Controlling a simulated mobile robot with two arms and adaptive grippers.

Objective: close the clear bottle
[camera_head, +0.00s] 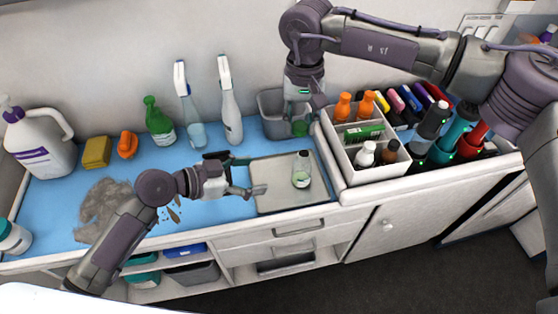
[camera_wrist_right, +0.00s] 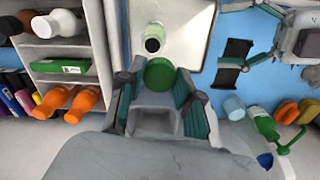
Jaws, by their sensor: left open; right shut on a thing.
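The clear bottle (camera_head: 301,172) stands upright on the metal tray (camera_head: 275,198), with pale green content or label low down. In the right wrist view the bottle (camera_wrist_right: 154,38) is on the tray beyond the fingertips. My right gripper (camera_head: 299,119) is shut on a green cap (camera_wrist_right: 160,73), held above and behind the bottle in the head view, apart from it. The cap (camera_head: 299,129) partly shows below the fingers there. My left gripper (camera_head: 247,174) is open and empty over the tray's left edge, left of the bottle and not touching it.
A grey bin (camera_head: 270,124) stands behind the tray, close to my right gripper. A white organizer (camera_head: 340,160) with several bottles is to the right. Spray bottles (camera_head: 230,112) stand along the wall. Grey fur (camera_head: 100,208) lies on the blue mat at left.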

